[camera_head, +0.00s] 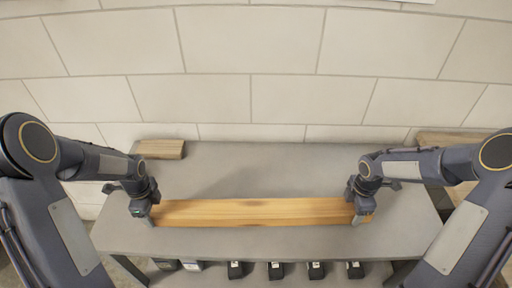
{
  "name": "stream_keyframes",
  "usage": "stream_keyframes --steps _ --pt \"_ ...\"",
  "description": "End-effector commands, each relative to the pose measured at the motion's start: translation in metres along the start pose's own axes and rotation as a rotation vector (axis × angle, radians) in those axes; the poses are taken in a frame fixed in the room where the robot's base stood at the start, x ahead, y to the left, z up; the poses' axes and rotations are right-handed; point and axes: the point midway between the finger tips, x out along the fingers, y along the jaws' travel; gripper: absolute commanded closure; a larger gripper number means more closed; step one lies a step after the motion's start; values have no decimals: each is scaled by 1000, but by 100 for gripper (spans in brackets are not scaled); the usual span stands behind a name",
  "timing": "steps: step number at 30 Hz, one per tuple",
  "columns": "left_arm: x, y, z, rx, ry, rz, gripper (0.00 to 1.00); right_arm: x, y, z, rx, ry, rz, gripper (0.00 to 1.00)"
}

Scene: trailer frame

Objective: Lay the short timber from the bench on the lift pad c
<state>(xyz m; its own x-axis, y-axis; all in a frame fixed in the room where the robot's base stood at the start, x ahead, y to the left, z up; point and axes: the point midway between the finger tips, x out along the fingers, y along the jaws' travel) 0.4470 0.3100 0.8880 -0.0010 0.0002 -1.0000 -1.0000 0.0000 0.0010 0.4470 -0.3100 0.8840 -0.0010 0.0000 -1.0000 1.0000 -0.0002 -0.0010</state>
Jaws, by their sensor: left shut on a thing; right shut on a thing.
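A light wooden timber (250,212) lies level, left to right, above the front half of the grey bench (250,165). My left gripper (147,212) is shut on its left end. My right gripper (359,211) is shut on its right end. A soft shadow shows on the bench behind the timber; I cannot tell for sure how far it is off the top. I cannot make out a lift pad c in this view.
A small wooden block (160,149) sits at the bench's back left corner. Another wooden piece (446,139) shows at the back right, partly behind my arm. A pale block wall (250,50) stands behind. Several dark items (275,270) sit below the front edge.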

Motion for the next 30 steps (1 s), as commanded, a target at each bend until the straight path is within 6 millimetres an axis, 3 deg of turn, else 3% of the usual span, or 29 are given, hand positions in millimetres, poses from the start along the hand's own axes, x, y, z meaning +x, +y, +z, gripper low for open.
stream_keyframes --steps 16,30 --pt "-18 -25 0 0 0 -4 98 -18 25 0 0 -2 3 98" --pt "-51 -74 0 0 -1 -6 98 -51 74 0 1 -2 4 98"
